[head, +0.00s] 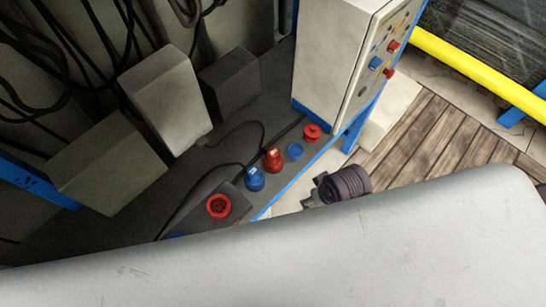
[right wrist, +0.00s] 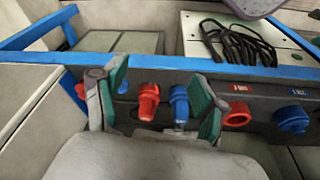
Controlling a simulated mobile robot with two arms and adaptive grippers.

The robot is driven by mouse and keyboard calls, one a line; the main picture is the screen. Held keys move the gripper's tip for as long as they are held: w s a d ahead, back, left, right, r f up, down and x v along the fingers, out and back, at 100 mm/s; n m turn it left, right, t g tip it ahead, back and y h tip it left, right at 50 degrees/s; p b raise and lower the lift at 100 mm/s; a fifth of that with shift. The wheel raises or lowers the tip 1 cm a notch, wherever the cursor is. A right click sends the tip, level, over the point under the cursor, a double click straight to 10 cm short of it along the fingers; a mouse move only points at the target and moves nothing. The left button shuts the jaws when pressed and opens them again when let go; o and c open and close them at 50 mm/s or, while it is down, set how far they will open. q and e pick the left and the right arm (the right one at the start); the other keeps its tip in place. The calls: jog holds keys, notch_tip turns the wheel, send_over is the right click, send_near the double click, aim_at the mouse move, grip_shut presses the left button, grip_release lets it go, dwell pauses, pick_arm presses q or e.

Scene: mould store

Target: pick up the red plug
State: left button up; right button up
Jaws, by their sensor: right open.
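The red plug (head: 273,160) sits on the dark panel between a blue plug (head: 254,179) and a flat blue socket (head: 295,151). In the right wrist view the red plug (right wrist: 148,100) stands in front of me, with the blue plug (right wrist: 180,103) to its right. My right gripper (right wrist: 161,88) is open and empty, its green-padded fingers spread left and right of both plugs in the picture. I cannot tell how far the fingers are from the plugs. My left gripper is not in view.
A red socket (head: 312,131) and another red socket (head: 218,206) lie along the same row. A pale cabinet with red and blue buttons (head: 335,50) stands behind. Black cables (right wrist: 240,42) lie beyond the blue rail (right wrist: 200,66). Wooden flooring (head: 440,135) is clear at right.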

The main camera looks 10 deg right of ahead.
jog(key=w+a+r+n, duration=0.2)
jog(key=w+a+r, duration=0.1)
notch_tip(320, 180, up, 3)
jog(key=n+g, duration=0.3)
jog(key=n, duration=0.7)
send_over(273, 152)
jog(key=shift+h, duration=0.4)
jog(key=f, duration=0.8)
jog(key=shift+a, duration=0.3)
jog(key=shift+d+f, duration=0.15)
jog(key=shift+f, duration=1.2)
jog(key=shift+d+f, duration=0.15)
jog(key=shift+f, duration=1.15)
jog(key=shift+c, duration=0.2)
jog(key=c, duration=1.3)
